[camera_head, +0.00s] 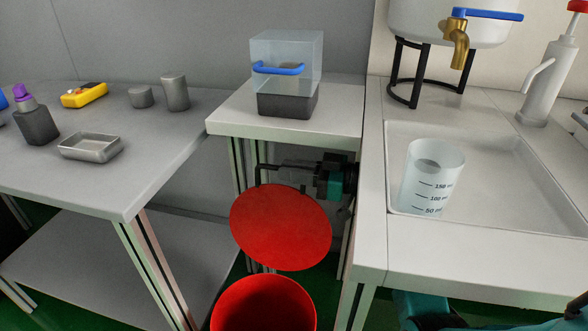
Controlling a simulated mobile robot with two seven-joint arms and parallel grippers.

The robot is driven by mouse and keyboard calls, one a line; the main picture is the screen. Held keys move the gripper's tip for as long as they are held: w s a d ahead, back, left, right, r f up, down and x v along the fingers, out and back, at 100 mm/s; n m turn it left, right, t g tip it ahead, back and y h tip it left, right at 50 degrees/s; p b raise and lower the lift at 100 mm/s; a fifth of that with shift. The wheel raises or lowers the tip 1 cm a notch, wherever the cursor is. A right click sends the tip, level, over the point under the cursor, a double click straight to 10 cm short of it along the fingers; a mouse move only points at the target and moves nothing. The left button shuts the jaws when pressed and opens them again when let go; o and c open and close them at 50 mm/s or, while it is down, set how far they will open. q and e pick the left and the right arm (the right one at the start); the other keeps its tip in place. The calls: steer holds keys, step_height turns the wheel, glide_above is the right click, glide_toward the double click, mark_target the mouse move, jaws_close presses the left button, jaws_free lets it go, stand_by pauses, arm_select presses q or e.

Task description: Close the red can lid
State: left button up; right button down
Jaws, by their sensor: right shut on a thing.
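The red lid (281,228) is a round disc, tilted with its broad face towards me. The red can (263,303) stands below it, its round mouth uncovered and its lower part cut off by the bottom edge. The lid's lower edge shows just above the can's far rim; I cannot tell whether they touch. My right gripper (275,167) reaches in from the right, beside the table, above the lid. It is shut at the dark bent handle at the lid's top; the exact contact is small and dark. My left gripper is not in view.
The grey table (165,145) on the left carries a metal tray (91,148) and bottles. A middle table (226,124) bears a clear box (287,70). The right counter (369,235) holds a measuring beaker (432,180) in a white basin, close to my right arm.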

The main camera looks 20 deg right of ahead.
steer(key=s+a+f+n, duration=0.1)
steer(key=s+a, duration=0.7)
steer(key=s, duration=0.3)
steer(key=shift+a, duration=0.15)
steer(key=c, duration=1.2)
jaws_free()
steer(key=shift+o, duration=0.2)
steer(key=shift+s, duration=0.1)
steer(key=v, duration=1.3)
